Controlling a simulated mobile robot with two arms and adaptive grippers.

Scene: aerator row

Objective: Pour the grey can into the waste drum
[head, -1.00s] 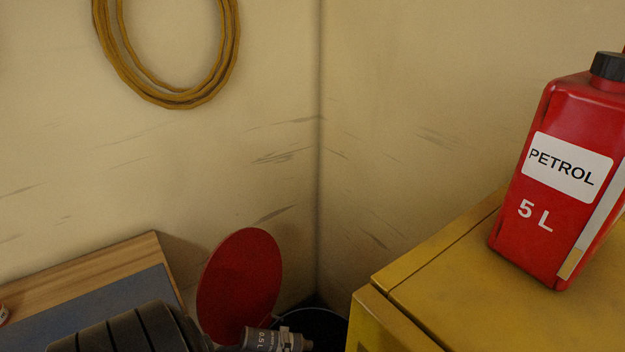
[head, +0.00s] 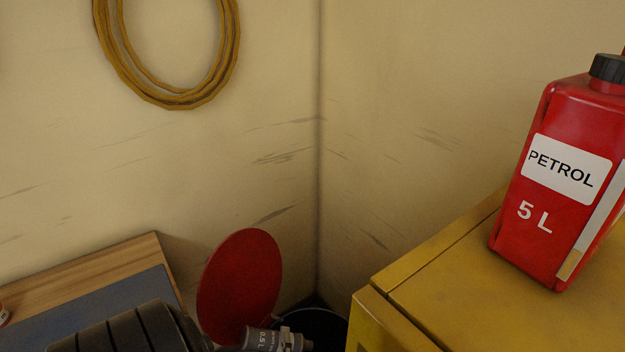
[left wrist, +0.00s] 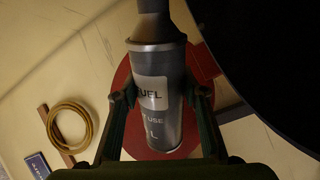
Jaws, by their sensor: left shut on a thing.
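The grey can (head: 268,340) shows at the bottom of the head view, tipped over to about level, its neck end to the right. My left gripper (left wrist: 160,95) is shut on the can, one finger on each side. In the left wrist view the can (left wrist: 158,68) carries a pale label reading "UEL". The waste drum's dark rim (head: 325,312) shows at the bottom of the head view, right by the can's neck. Its round red lid (head: 240,285) stands raised behind the can. The drum's inside and any liquid cannot be made out. My right gripper is not in view.
A yellow cabinet (head: 480,290) stands close on the right with a red petrol can (head: 560,180) on top. A wooden bench with a grey-blue mat (head: 110,305) is at the left. A yellow hose coil (head: 180,95) hangs on the wall.

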